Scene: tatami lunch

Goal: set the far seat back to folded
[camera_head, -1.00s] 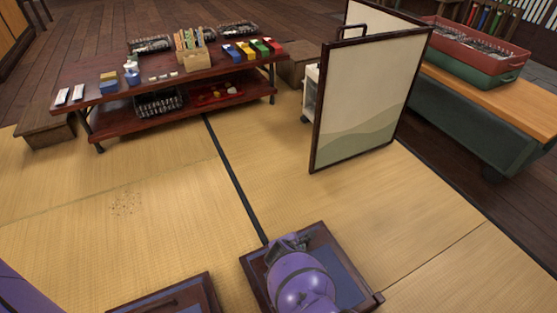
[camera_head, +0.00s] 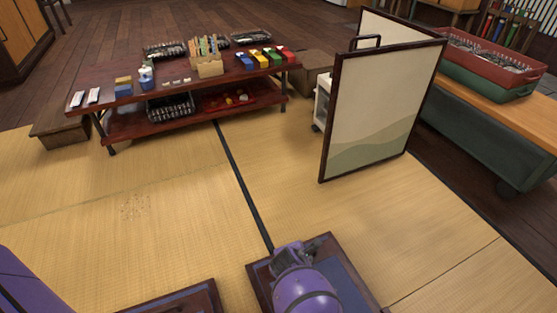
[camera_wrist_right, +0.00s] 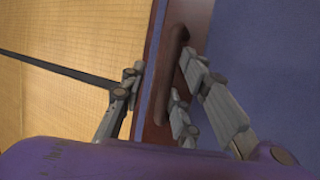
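Two low seats with dark wooden frames and blue panels lie at the bottom of the head view. The farther one (camera_head: 347,262) is right of centre; the nearer one (camera_head: 185,299) is mostly cut off. Both look flat, but I cannot tell how their backs stand. My right gripper (camera_head: 303,245) is at the far end of the farther seat, and my purple wrist covers part of it. In the right wrist view, my right gripper (camera_wrist_right: 160,63) is open, its fingers either side of a wooden edge with a raised bar handle (camera_wrist_right: 172,68). My left gripper is out of view; only its purple arm shows at left.
A low red-brown table (camera_head: 180,90) with colourful boxes stands at the back left. A folding screen (camera_head: 375,110) stands beyond the farther seat, with a white cart (camera_head: 322,100) behind it. A bench (camera_head: 490,115) with crates is at right.

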